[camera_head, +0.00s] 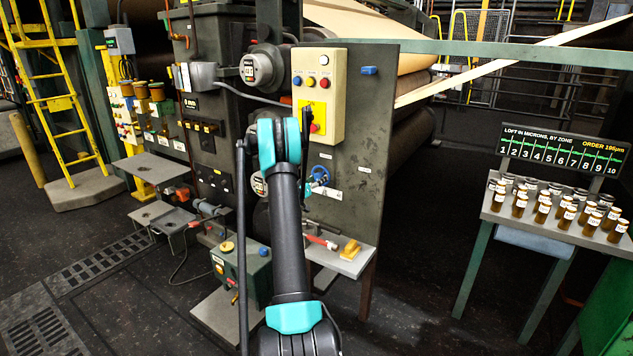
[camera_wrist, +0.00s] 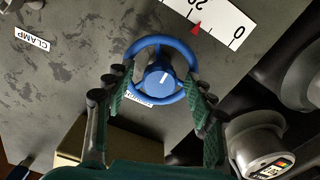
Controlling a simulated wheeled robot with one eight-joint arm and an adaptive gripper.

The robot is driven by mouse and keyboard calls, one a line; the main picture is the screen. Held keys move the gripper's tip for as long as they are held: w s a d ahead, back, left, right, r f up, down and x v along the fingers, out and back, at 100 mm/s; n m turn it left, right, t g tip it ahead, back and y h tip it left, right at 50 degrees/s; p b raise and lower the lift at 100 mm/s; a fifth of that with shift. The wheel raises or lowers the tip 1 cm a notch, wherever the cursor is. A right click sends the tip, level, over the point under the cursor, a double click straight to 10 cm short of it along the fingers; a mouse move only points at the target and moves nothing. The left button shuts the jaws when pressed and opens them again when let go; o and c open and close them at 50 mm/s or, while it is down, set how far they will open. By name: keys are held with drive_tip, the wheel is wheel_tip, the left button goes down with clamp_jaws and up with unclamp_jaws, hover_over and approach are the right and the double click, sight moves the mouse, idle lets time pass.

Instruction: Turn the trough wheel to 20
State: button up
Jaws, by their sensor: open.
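Contact is unclear.
A cream button box (camera_head: 318,95) sits above the wheel on the panel. A grey shelf (camera_head: 345,262) with a yellow block juts out below. A round gauge (camera_wrist: 262,145) is at the lower right in the wrist view. A table (camera_head: 490,212) of bottles stands far right.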

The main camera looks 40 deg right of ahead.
drive_tip(key=c, duration=1.2)
drive_tip(key=shift+o, duration=0.2)
drive_tip(key=shift+n, duration=0.3)
drive_tip(key=shift+s+r+n, duration=0.1)
drive_tip(key=shift+n, duration=4.1)
drive_tip(key=shift+r+n, duration=0.1)
drive_tip(key=shift+n, duration=4.1)
drive_tip(key=o, duration=1.2)
drive_tip(key=shift+c, duration=0.2)
